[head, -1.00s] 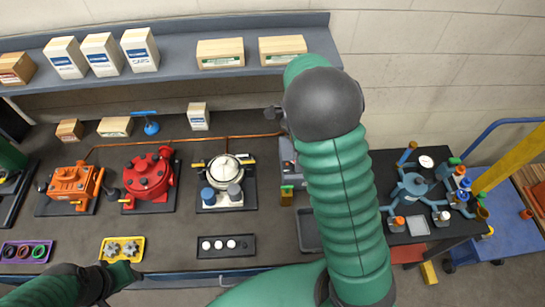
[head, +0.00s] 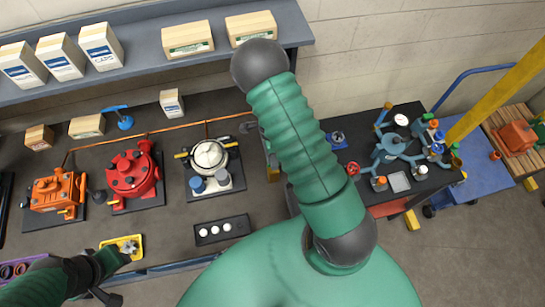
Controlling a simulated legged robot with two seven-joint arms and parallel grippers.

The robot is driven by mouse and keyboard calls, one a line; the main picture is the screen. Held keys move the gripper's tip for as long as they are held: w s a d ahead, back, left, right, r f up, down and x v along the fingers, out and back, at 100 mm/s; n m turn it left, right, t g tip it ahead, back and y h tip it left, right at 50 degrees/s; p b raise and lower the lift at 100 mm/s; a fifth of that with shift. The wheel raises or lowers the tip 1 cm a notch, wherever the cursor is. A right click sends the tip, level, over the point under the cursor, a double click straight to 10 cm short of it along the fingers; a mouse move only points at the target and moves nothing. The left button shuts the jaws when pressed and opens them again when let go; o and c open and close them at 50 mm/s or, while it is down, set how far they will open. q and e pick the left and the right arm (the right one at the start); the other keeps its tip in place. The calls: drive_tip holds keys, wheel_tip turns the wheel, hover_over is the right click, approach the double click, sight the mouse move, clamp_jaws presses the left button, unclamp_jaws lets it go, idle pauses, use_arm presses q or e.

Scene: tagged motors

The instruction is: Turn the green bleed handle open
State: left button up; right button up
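A blue multi-armed unit (head: 391,145) with several coloured handles and caps stands on the dark right-hand bench. My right arm rises through the middle and hides part of the benches.
An orange motor (head: 56,192), a red motor (head: 133,175) and a cream motor (head: 209,156) stand on the left bench. A black tray (head: 221,230) holds white discs. A red wheel (head: 353,169) lies near the right bench's left edge. A blue cart (head: 474,182) stands farther right.

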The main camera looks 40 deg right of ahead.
drive_tip(key=shift+s+f, duration=0.2)
drive_tip(key=shift+f, duration=0.1)
drive_tip(key=shift+s, duration=0.5)
drive_tip(key=shift+w+a, duration=0.1)
drive_tip(key=shift+w, duration=0.2)
clamp_jaws()
use_arm(q)
drive_tip(key=shift+s+r, duration=0.25)
drive_tip(key=shift+s, duration=0.2)
